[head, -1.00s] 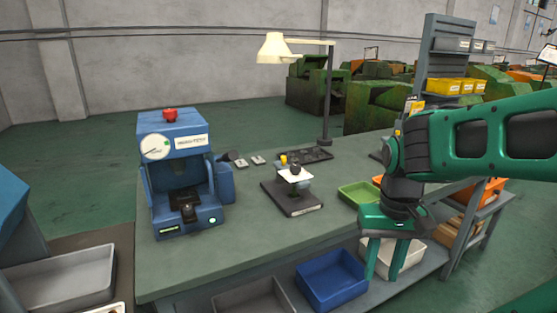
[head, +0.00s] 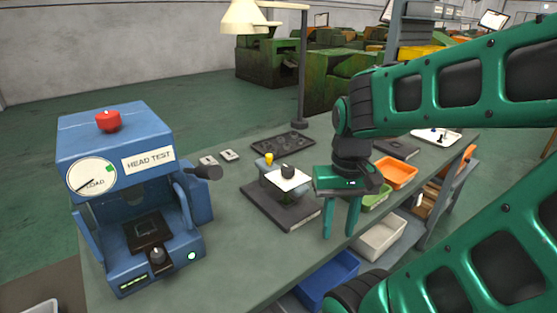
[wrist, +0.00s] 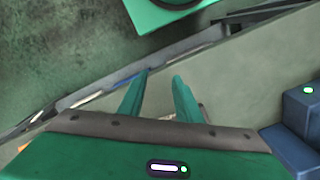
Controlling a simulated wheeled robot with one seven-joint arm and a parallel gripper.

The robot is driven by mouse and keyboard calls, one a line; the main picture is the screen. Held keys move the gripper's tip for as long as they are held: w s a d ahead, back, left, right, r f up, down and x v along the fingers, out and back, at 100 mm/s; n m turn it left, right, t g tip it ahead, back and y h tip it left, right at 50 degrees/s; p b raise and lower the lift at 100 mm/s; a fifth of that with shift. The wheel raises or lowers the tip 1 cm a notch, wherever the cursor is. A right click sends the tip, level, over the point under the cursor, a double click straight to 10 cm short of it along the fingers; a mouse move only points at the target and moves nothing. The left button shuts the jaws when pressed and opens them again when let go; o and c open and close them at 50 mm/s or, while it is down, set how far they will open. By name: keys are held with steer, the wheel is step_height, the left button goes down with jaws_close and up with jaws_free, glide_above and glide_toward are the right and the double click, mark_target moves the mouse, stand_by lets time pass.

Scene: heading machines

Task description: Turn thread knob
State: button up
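A small fixture on a dark base (head: 270,206) stands on the bench in the head view. It carries a white plate (head: 300,182) with a dark round knob (head: 288,170) on top and a yellow piece (head: 269,158) beside it. I cannot read a thread label on it. The blue machine marked HEAD TEST (head: 148,158) has another dark knob (head: 157,256) at its front. My green gripper (head: 340,234) points down to the right of the fixture, apart from it. Its fingers also show in the wrist view (wrist: 162,76), spread with nothing between them.
A desk lamp (head: 302,80) and a dark tray (head: 284,144) stand behind the fixture. Green and orange (head: 397,172) bins lie to the right. White (head: 380,236) and blue (head: 328,280) bins sit below the bench edge. Bench surface between machine and fixture is clear.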

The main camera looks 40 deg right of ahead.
steer(key=shift+d, duration=0.15)
steer(key=o, duration=0.5)
steer(key=shift+s+r, duration=0.25)
steer(key=shift+s, duration=0.1)
steer(key=shift+c, duration=0.2)
step_height(320, 180, up, 17)
steer(key=n, duration=1.6)
glide_above(288, 167)
step_height(288, 167, down, 11)
steer(key=shift+c, duration=0.7)
steer(key=c, duration=0.9)
